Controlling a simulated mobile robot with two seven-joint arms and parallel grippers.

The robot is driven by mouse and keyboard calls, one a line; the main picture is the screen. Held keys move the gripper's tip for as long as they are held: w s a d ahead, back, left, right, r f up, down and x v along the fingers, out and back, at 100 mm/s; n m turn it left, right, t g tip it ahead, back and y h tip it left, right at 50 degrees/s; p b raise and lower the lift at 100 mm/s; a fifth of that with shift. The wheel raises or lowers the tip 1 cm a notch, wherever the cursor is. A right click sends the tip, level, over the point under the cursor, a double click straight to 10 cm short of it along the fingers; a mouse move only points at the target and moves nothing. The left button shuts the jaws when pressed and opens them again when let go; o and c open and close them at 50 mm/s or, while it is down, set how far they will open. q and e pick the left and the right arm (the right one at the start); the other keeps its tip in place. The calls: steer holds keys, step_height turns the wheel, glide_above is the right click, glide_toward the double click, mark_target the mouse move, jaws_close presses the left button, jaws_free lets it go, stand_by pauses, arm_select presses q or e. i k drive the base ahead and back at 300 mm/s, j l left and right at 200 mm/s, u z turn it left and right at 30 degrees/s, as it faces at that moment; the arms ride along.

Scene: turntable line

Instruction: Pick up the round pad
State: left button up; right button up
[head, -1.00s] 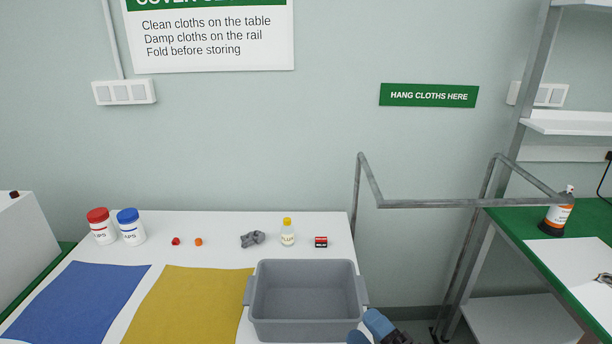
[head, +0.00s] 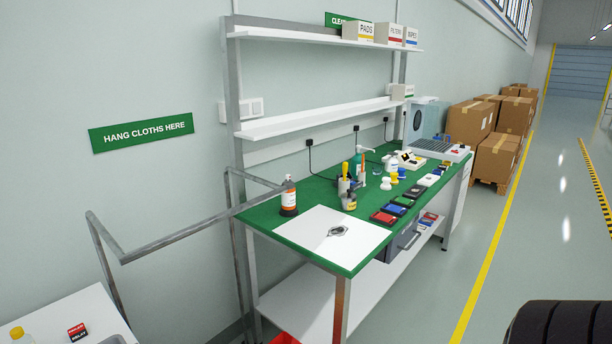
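I cannot pick out a round pad with certainty in the head view. A carton marked PADS (head: 358,33) stands on the top shelf. On the green workbench (head: 268,217), a small grey object with a dark outline (head: 337,231) lies on a white sheet (head: 318,243); its exact shape is too small to tell. Small white and yellow pieces (head: 388,182) stand further back on the bench. Neither of my grippers can be made out in this view.
A metal rail (head: 200,231) juts out on the left. Cartons (head: 496,157) stack at the back.

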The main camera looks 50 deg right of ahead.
mark_target(394, 175)
steer(key=z, duration=2.1)
